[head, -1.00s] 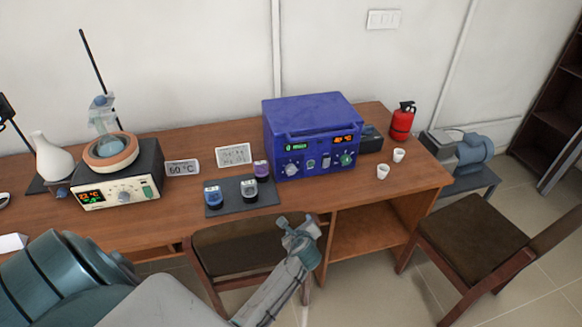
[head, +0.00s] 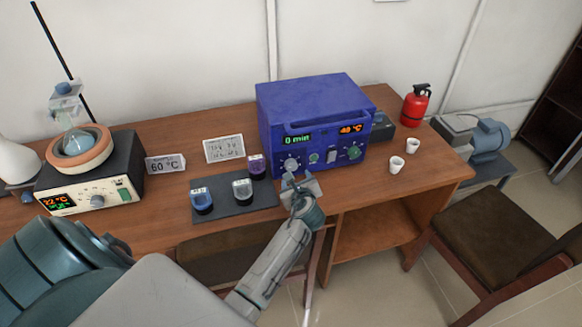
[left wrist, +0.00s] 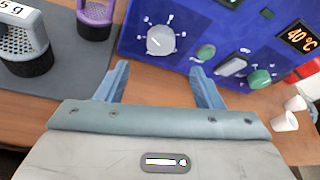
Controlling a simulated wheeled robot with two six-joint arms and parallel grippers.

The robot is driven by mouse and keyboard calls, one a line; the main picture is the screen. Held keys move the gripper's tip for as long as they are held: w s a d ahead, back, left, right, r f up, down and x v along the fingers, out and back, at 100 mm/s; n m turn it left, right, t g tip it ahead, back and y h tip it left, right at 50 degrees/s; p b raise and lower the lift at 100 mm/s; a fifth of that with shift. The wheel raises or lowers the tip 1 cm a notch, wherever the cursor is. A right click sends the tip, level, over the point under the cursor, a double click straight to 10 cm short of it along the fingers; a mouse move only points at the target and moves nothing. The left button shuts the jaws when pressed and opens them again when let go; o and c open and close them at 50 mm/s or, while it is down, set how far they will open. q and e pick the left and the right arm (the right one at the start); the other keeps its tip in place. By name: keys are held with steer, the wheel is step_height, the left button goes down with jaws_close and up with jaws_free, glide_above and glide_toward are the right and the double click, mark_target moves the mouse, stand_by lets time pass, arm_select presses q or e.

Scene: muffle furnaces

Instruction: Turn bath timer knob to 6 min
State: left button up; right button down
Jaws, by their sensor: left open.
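The blue bath box (head: 315,118) stands on the wooden table, with a green display reading 0 min and an orange display reading 40 °C. Its left knob, the timer knob (head: 291,164), is light grey with tick marks around it. In the left wrist view the timer knob (left wrist: 160,40) lies ahead of the fingers, apart from them. My left gripper (head: 299,183) is in front of the box's lower left front, just below the knob. In the left wrist view my left gripper (left wrist: 160,88) is open and empty. My right gripper is not in view.
A green button (left wrist: 206,52), a switch (left wrist: 232,65) and a green knob (left wrist: 259,78) sit right of the timer knob. A dark mat (head: 222,214) with several weights lies left of the gripper. White cups (head: 397,165) stand to the right.

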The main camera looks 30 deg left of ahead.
mark_target(292, 167)
arm_select(q)
steer(key=x, duration=0.2)
steer(key=p+x, duration=0.1)
steer(key=x, duration=0.2)
steer(key=shift+w+a+r, duration=0.1)
steer(key=shift+r, duration=0.1)
steer(key=x, duration=0.2)
steer(key=shift+w+a+f, duration=0.2)
steer(key=shift+w+f, duration=0.05)
steer(key=shift+f, duration=0.05)
steer(key=shift+w+a+f, duration=0.1)
steer(key=shift+w+a, duration=0.1)
steer(key=shift+w, duration=0.05)
steer(key=shift+w+a+f, duration=0.1)
steer(key=shift+w+a, duration=0.05)
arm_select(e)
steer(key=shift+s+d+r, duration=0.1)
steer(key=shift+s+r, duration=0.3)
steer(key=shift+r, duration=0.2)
arm_select(q)
steer(key=c, duration=1)
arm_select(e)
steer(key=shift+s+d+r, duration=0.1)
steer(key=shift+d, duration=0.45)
